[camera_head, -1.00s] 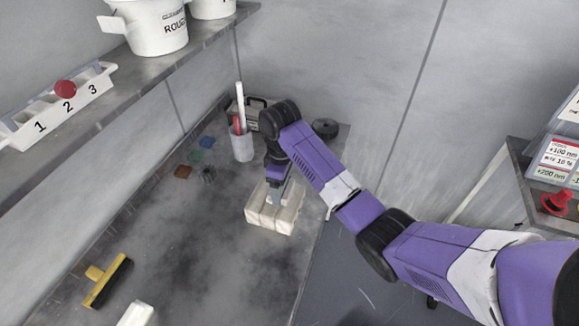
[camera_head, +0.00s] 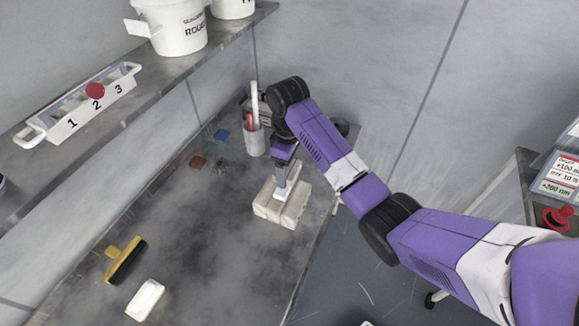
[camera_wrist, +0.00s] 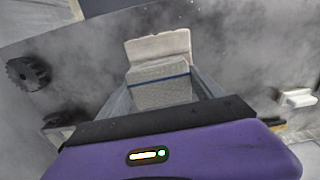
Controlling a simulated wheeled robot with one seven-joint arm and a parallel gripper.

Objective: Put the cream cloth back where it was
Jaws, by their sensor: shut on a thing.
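My gripper (camera_head: 283,184) points down at a cream block-like holder (camera_head: 274,211) on the grey bench and is shut on a pale folded cloth. In the wrist view the cloth (camera_wrist: 162,94) sits between the two fingers and has a woven face with a blue stripe. A cream slab of the holder (camera_wrist: 158,47) shows just beyond it. The fingers hide part of the holder in the head view. I cannot tell whether the cloth's lower edge is inside the holder or just above it.
A grey cup with sticks (camera_head: 254,140) stands behind the holder. Small coloured pads (camera_head: 209,147) lie left of it. A yellow-handled brush (camera_head: 126,260) and a white block (camera_head: 145,299) lie at front left. A shelf above carries a numbered tray (camera_head: 80,105) and white tubs (camera_head: 178,28).

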